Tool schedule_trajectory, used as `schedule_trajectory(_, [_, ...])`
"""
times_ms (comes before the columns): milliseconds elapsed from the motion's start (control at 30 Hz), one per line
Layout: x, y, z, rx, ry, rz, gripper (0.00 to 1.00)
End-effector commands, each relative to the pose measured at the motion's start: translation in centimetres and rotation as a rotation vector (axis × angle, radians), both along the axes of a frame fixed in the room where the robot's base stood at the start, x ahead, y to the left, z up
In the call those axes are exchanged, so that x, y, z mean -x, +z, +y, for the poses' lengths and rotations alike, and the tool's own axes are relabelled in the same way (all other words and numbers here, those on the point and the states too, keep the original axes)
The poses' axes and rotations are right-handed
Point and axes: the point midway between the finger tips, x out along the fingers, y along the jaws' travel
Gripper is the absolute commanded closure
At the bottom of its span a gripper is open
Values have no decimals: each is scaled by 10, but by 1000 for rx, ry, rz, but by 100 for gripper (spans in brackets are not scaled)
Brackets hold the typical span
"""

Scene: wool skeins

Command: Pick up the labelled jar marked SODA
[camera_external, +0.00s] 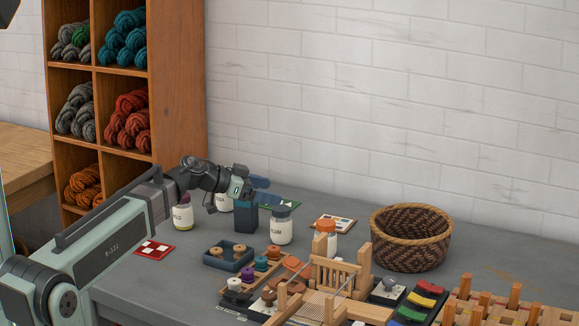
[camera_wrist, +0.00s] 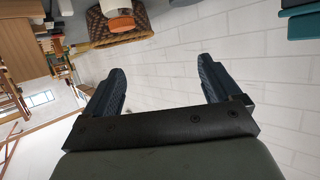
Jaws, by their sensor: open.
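Several white jars stand on the grey table. One with a dark lid (camera_external: 281,226) has a label that seems to end in "LUM". Another jar (camera_external: 183,216) stands at the left below my arm, its label too small to read. A third jar (camera_external: 223,203) is partly hidden behind my wrist. An orange-lidded jar (camera_external: 327,238) stands to the right, label unreadable; it seems to show in the wrist view (camera_wrist: 118,10). I cannot tell which jar reads SODA. My gripper (camera_external: 264,190) is open and empty above the jars; its two fingers (camera_wrist: 161,66) are spread apart.
A dark blue block (camera_external: 246,220) stands below my gripper. A blue tray (camera_external: 228,256), a wooden loom (camera_external: 338,275) and spools crowd the front. A woven basket (camera_external: 411,239) stands right. A wool shelf (camera_external: 180,100) stands at the left; a brick wall is behind.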

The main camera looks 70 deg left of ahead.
Motion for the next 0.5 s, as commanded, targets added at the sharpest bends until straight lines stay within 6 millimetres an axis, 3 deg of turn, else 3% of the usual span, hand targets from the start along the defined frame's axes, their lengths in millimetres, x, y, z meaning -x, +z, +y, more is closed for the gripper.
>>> schedule_trajectory(33, [-10,12,26,-11,14,-10,9])
schedule_trajectory(100, [-17,24,52,-31,30,-10,9])
schedule_trajectory(500, [-45,54,176,-156,50,164,9])
